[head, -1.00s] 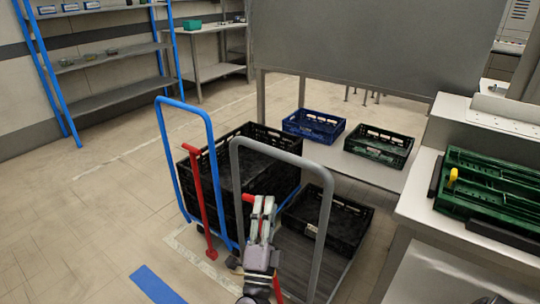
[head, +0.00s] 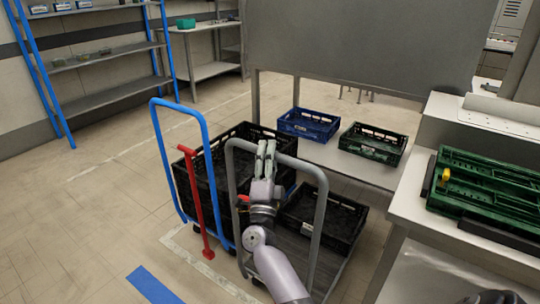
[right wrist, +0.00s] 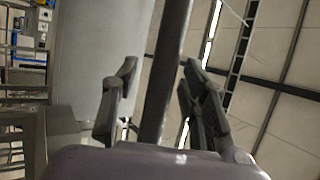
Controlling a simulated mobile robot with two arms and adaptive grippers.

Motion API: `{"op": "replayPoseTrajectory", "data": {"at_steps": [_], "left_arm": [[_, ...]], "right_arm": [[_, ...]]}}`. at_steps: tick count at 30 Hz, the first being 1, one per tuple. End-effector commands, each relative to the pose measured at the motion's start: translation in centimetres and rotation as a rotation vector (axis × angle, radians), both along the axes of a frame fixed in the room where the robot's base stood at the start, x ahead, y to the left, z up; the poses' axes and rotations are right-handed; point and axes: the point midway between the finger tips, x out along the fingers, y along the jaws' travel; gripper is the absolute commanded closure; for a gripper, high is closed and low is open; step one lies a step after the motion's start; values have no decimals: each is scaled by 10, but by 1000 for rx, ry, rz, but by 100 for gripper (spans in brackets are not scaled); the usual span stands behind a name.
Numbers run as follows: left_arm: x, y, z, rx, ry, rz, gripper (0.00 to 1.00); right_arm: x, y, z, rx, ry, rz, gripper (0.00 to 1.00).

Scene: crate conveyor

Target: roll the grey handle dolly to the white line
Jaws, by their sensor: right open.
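The grey handle dolly (head: 317,228) stands at the lower middle of the head view, with a black crate (head: 326,219) on its dark deck. My right gripper (head: 265,152) is at the top bar of its grey handle. In the right wrist view the bar (right wrist: 167,65) runs between the spread fingers of the right gripper (right wrist: 158,88), which is open; contact cannot be told. A whitish line (head: 208,268) on the floor runs past the front left of the dollies, partly hidden by them. My left gripper is not in view.
A blue handle dolly (head: 163,160) with black crates (head: 245,137) stands close on the left, beside a red post (head: 197,200). A steel table (head: 345,163) with crates is behind; a counter (head: 425,210) is at right. Floor at left is clear, with a blue stripe (head: 154,284).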

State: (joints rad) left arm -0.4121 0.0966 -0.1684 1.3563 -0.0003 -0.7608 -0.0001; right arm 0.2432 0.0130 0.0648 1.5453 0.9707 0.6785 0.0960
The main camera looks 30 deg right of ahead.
Motion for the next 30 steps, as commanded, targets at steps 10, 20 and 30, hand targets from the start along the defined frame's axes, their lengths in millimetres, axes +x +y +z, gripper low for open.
{"op": "replayPoseTrajectory", "data": {"at_steps": [10, 20, 30], "left_arm": [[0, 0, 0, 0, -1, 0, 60], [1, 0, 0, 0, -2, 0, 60], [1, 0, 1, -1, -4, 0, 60]], "right_arm": [[0, 0, 0, 0, 0, 0, 71], [0, 0, 0, 0, 0, 0, 93], [0, 0, 0, -1, 1, -1, 100]]}}
